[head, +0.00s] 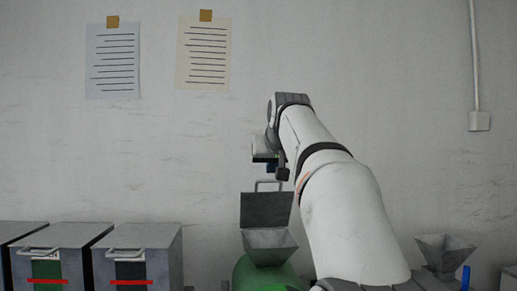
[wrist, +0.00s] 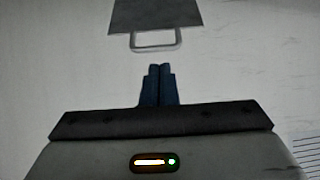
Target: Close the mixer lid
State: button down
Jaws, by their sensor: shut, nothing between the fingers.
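The mixer has a green body (head: 265,276) and a grey hopper (head: 268,246) on top. Its dark grey lid (head: 267,210) stands open, upright at the back of the hopper, with a loop handle at its upper edge. In the wrist view the lid (wrist: 155,15) shows at the top, and its handle (wrist: 155,48) lies just ahead of my fingertips. My gripper (head: 270,169) is above the lid handle in the head view. In the wrist view the blue fingers of my gripper (wrist: 160,68) are together, empty and apart from the handle.
Grey bins (head: 138,240) with handles and red-striped fronts stand at the lower left. Another hopper (head: 444,250) stands at the lower right. Behind is a wall with two paper sheets (head: 203,53) and a conduit box (head: 479,121). The space around the lid handle looks clear.

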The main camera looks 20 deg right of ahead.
notch_tip(320, 180, up, 5)
jog(key=p, duration=0.3)
send_over(270, 181)
jog(key=w, duration=0.3)
jog(key=shift+t, duration=0.3)
jog(key=f, duration=0.2)
jog(key=d+f, duration=0.1)
jog(key=f, duration=0.1)
jog(key=shift+s+f, duration=0.2)
jog(key=shift+f, duration=0.05)
jog(key=shift+s+a+f, duration=0.2)
jog(key=shift+s+f, duration=0.3)
jog(key=shift+s, duration=0.05)
jog(key=shift+s+a+f, duration=0.2)
jog(key=shift+s+f, duration=0.25)
jog(key=shift+s, duration=0.05)
jog(key=shift+s+f, duration=0.25)
jog(key=shift+f, duration=0.25)
jog(key=shift+s+a, duration=0.1)
jog(key=shift+s, duration=0.05)
jog(key=shift+b, duration=0.35)
jog(key=shift+f, duration=0.1)
